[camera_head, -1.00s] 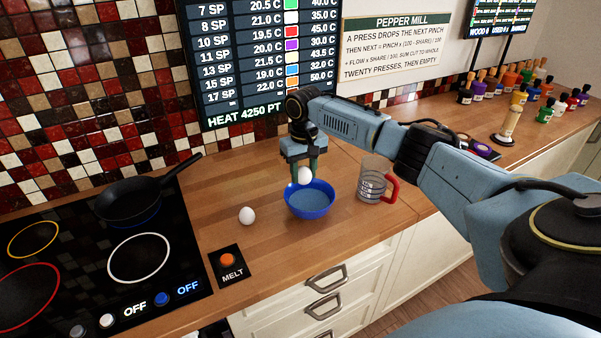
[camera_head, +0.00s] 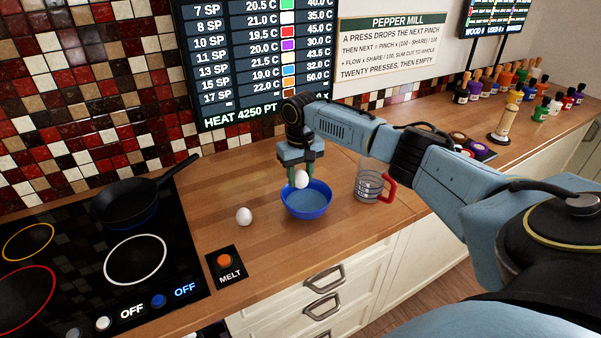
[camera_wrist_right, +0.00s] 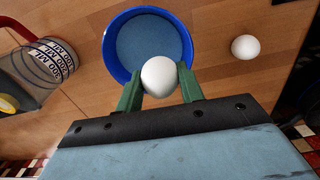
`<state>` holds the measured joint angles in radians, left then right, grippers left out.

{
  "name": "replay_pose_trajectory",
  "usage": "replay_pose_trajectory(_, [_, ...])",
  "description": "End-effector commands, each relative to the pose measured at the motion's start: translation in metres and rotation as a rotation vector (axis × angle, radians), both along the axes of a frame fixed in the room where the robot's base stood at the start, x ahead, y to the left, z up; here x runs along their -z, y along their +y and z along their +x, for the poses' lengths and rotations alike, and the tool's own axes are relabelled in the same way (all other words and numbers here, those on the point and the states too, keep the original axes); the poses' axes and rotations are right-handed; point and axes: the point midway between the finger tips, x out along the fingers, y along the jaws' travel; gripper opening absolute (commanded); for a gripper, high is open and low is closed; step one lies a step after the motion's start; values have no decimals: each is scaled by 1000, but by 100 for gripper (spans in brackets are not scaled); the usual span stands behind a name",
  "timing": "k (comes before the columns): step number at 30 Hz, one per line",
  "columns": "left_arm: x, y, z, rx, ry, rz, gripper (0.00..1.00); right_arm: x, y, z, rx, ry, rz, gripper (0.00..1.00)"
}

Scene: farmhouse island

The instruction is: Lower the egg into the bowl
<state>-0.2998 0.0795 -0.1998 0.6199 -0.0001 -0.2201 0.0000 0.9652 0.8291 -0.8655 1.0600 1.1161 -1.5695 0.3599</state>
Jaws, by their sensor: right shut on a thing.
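A white egg (camera_head: 302,180) is held between the green fingers of my right gripper (camera_head: 301,177), which points down. The blue bowl (camera_head: 306,206) stands on the wooden counter below it. In the head view the egg is over the back part of the bowl. In the right wrist view the egg (camera_wrist_right: 159,75) shows between the fingertips (camera_wrist_right: 159,82) and overlaps the near rim of the bowl (camera_wrist_right: 113,66). The bowl's inside looks blue-grey, with no egg seen in it. My left gripper is out of view.
A second egg (camera_head: 244,216) lies on the counter left of the bowl. A measuring jug (camera_head: 369,183) with a red handle stands close on the right. The MELT button (camera_head: 225,262), hob (camera_head: 90,270) and black pan (camera_head: 125,207) are at left. Small bottles stand at back right.

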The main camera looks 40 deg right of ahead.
Motion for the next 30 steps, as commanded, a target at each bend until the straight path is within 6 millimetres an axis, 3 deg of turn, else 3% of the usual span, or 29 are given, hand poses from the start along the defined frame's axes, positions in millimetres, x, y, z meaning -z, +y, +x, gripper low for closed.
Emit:
replay_pose_trajectory(24, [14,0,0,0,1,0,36,42,0,0,0,0,0,15])
replay_pose_trajectory(30, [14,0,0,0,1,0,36,43,0,0,0,-1,-1,15])
